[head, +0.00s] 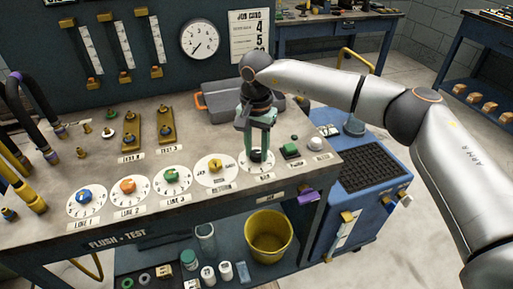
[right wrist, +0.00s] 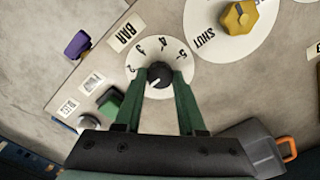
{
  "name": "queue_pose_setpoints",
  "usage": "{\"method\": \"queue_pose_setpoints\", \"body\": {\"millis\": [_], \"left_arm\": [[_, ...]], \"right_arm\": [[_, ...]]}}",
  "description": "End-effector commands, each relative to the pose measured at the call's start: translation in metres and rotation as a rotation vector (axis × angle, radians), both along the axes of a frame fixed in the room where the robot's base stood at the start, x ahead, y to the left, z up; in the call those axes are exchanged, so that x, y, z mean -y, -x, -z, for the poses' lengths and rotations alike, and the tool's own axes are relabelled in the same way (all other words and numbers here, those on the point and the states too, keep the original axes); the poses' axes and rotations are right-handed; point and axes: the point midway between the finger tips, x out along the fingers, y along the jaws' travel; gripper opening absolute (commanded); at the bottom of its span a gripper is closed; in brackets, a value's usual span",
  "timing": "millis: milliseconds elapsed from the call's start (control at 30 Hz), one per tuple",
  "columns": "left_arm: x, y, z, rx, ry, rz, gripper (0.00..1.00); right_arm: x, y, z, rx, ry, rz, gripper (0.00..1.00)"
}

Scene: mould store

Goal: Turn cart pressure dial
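The dial with the "BAR" label (right wrist: 123,37) has a white face (right wrist: 171,49) with numerals and a round black knob (right wrist: 159,75). A pale mark on the knob points to the lower left in the right wrist view. In the head view, this dial (head: 259,169) is the rightmost of the row on the bench top. My right gripper (head: 258,149) comes down over it from above. Its green fingers (right wrist: 160,76) sit on either side of the knob, seemingly touching it. They cover part of the face. My left gripper is not in view.
Left of it are a yellow "SHUT" knob (head: 215,166) and green (head: 171,174), orange (head: 128,186) and blue (head: 85,196) line knobs. A green button (head: 290,151) and white button (head: 315,143) stand close right. A grey tray (head: 225,104) lies behind; a round gauge (head: 200,40) hangs on the panel.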

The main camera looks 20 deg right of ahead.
Motion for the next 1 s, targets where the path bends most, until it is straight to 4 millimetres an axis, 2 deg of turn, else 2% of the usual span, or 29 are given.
{"method": "queue_pose_setpoints", "body": {"millis": [33, 300, 667, 1000], "left_arm": [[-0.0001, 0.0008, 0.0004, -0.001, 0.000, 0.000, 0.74], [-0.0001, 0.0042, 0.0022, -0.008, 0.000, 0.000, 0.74], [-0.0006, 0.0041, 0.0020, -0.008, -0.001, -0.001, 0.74], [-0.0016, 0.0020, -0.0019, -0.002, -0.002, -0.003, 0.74]], "right_arm": [[0.0001, 0.0001, -0.0002, -0.001, 0.001, 0.000, 0.30], [0.0000, 0.0001, -0.0003, -0.001, 0.001, 0.000, 0.00], [0.0000, 0.0001, -0.0006, -0.001, 0.001, 0.015, 0.00], [-0.0003, 0.0002, -0.0010, -0.001, -0.001, 0.184, 0.00]]}}
